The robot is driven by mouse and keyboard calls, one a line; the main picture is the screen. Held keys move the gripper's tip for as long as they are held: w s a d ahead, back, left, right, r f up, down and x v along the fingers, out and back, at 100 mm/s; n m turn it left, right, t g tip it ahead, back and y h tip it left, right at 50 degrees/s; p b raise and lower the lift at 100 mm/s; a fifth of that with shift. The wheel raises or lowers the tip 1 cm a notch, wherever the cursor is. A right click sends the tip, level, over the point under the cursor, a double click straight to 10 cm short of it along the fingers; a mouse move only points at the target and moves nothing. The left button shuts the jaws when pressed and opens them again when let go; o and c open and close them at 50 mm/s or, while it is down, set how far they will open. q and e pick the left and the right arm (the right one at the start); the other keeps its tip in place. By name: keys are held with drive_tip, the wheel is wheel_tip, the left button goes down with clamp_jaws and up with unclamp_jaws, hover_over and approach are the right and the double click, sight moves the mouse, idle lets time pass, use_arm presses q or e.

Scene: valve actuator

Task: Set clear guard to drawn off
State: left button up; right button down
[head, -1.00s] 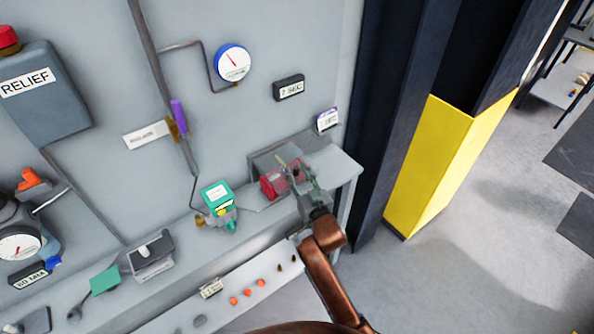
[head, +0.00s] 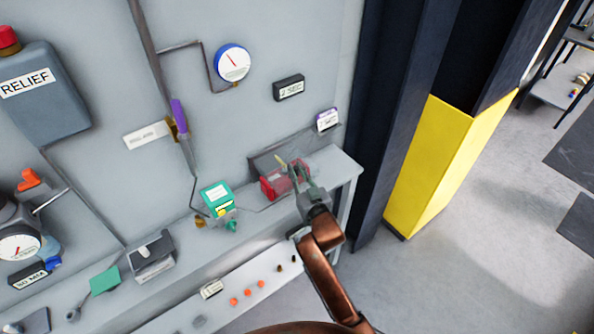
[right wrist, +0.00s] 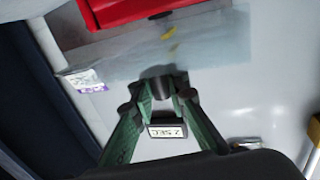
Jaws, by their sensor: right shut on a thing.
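The clear guard (right wrist: 215,52) is a see-through pane in the right wrist view, in front of a red block (right wrist: 105,12). In the head view the red block (head: 270,186) sits at the right end of the shelf, with a thin yellow piece (head: 281,161) beside it. The guard is hard to make out there. My right gripper (head: 303,176) is at this spot. In the right wrist view its fingertips (right wrist: 163,88) close on a dark knob at the pane's edge. What joins knob and pane is partly hidden. My left gripper is not seen.
A green-topped device (head: 217,197) stands left of the red block on the shelf. A label plate (head: 289,88) and a purple-edged tag (head: 328,120) are on the wall above. A dark post and yellow column (head: 425,165) stand to the right.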

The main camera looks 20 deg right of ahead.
drive_tip(key=shift+d, duration=0.1)
idle(0.3)
drive_tip(key=shift+w+d, duration=0.15)
drive_tip(key=shift+d, duration=0.2)
drive_tip(key=w+d+p, duration=0.2)
drive_tip(key=d, duration=0.5)
drive_tip(key=w+d+p, duration=0.2)
drive_tip(key=w+d, duration=0.1)
drive_tip(key=d, duration=0.5)
drive_tip(key=shift+w, duration=0.25)
drive_tip(key=shift+d, duration=0.1)
drive_tip(key=c, duration=1.9)
unclamp_jaws()
drive_tip(key=s+d, duration=0.1)
drive_tip(key=s, duration=1.1)
